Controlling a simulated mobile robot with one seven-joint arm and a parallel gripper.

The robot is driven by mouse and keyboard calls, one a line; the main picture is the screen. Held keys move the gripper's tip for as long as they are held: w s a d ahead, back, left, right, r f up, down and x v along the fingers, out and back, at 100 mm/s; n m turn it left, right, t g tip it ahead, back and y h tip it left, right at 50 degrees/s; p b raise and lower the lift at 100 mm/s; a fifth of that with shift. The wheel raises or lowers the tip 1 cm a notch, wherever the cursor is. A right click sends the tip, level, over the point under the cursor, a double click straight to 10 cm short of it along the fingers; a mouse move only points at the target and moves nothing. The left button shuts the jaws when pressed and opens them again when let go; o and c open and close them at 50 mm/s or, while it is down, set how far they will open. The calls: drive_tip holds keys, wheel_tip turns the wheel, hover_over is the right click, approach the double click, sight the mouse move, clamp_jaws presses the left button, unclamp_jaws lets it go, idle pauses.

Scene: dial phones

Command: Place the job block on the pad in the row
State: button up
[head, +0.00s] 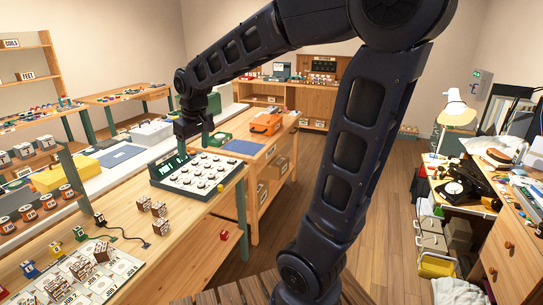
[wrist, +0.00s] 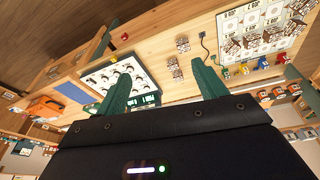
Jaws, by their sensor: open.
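Small brown blocks with pale printed faces stand on the wooden bench; one group (head: 158,208) is loose beside a black cable, and it also shows in the wrist view (wrist: 182,44). I cannot tell which is the job block. A white board of printed pads (head: 122,267) lies at the lower left with several similar blocks on it; it shows at the top right of the wrist view (wrist: 259,45). The pad labels are too small to read surely. My gripper (head: 207,138) is open and empty above the far side of the grey console, away from the blocks; its green fingers spread in the wrist view (wrist: 165,78).
A console with rows of round knobs (head: 205,172) stands on the bench below my gripper. Small coloured pieces (head: 55,250) line the board's far edge. An orange case (head: 265,124) stands farther back.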

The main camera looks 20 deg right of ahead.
drive_tip(key=s+d+m+t, duration=0.1)
drive_tip(key=s+d+m, duration=0.2)
drive_tip(key=s+d, duration=0.4)
drive_tip(key=s+d+m+t+h, duration=0.1)
drive_tip(key=s+d+m, duration=0.2)
drive_tip(key=s+d, duration=0.4)
drive_tip(key=d, duration=0.6)
drive_tip(key=shift+s+f+m, duration=0.2)
drive_tip(key=shift+m, duration=0.2)
